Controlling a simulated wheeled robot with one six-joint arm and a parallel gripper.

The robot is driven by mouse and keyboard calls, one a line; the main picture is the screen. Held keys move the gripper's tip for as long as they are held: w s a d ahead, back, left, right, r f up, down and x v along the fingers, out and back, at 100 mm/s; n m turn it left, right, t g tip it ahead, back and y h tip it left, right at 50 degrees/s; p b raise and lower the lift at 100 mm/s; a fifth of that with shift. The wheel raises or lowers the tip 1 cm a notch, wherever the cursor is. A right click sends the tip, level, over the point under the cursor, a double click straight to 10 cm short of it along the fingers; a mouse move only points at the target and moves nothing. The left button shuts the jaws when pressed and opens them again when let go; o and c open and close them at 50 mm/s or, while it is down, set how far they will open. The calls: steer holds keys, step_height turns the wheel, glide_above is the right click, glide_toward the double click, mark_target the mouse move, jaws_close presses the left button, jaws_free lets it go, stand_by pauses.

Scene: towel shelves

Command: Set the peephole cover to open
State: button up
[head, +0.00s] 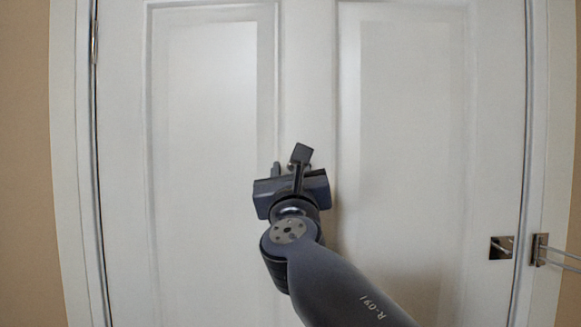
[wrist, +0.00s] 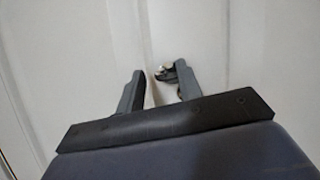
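A white panelled door (head: 307,60) fills the head view. Whether the cover is open or closed is too small to tell. My gripper (head: 289,160) is in front of the middle of the door, fingers pointing at it. In the wrist view my gripper (wrist: 159,69) has its fingers apart, with the fitting between them nearer the right finger. I cannot tell whether the right finger touches it.
A metal latch plate (head: 501,248) is on the door's lower right. A handle or latch piece (head: 541,250) is on the frame beside it. A hinge (head: 95,42) is at the upper left. Tan wall (head: 25,150) flanks the frame. The upper door face is clear.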

steer(key=b+v, duration=0.3)
steer(key=v, duration=0.8)
steer(key=shift+r, duration=0.1)
steer(key=p+x, duration=0.3)
steer(key=x, duration=0.7)
steer(key=shift+w+r, duration=0.1)
steer(key=shift+w, duration=0.15)
steer(key=shift+w+r, duration=0.15)
steer(key=shift+w, duration=0.2)
steer(key=shift+s+f+m+b, duration=0.25)
steer(key=shift+s+f+m, duration=0.05)
steer(key=shift+s, duration=0.35)
steer(key=shift+s+f+m+b, duration=0.2)
steer(key=shift+s+f+m, duration=0.1)
steer(key=shift+s, duration=0.4)
